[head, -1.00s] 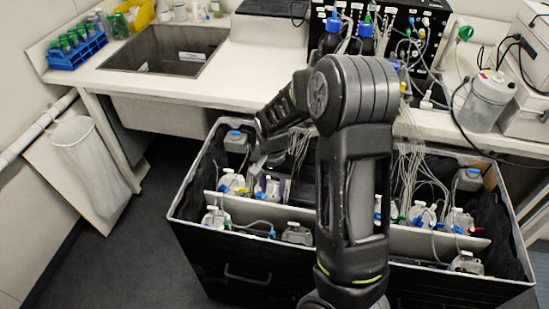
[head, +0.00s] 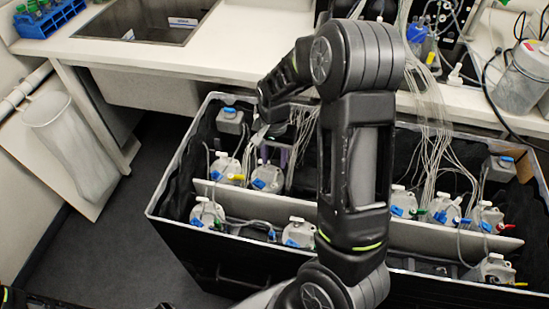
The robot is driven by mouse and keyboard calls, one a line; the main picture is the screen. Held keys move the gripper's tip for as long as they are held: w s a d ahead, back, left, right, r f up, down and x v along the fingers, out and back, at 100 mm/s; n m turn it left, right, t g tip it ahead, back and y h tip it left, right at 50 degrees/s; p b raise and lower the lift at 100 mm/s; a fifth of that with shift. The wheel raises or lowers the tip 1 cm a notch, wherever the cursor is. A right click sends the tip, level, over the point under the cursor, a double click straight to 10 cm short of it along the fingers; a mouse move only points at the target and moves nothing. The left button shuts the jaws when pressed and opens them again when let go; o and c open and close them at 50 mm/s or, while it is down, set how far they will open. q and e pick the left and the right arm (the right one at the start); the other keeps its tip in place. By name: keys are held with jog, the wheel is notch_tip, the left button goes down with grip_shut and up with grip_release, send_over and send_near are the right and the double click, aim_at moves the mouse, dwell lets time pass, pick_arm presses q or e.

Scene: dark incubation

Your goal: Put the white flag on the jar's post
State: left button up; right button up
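My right gripper (head: 262,132) hangs at the end of my black arm, over the left half of the black bin. A thin pale piece shows at its tip; I cannot tell whether this is the white flag or part of the gripper. Its finger opening is too small and dark to judge. Just below are a grey jar with a blue fitting (head: 267,179) and, left of it, a jar with a yellow tag (head: 227,169). Purple upright parts (head: 283,158) stand behind the first jar. Which jar has the post is unclear.
The black bin's pale rim (head: 172,176) surrounds several jars, split by a pale divider (head: 250,203). Bundled thin tubes (head: 432,110) drop into its right half. Behind is a white bench (head: 240,60) with a sink. My arm hides the bin's middle.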

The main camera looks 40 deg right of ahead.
aim_at(275, 179)
jog(key=shift+r, duration=0.1)
notch_tip(275, 179, down, 10)
jog(key=b, duration=0.7)
jog(key=shift+b, duration=0.35)
grip_shut()
jog(key=shift+r, duration=0.1)
jog(key=shift+r+p, duration=1.9)
jog(key=shift+r, duration=0.25)
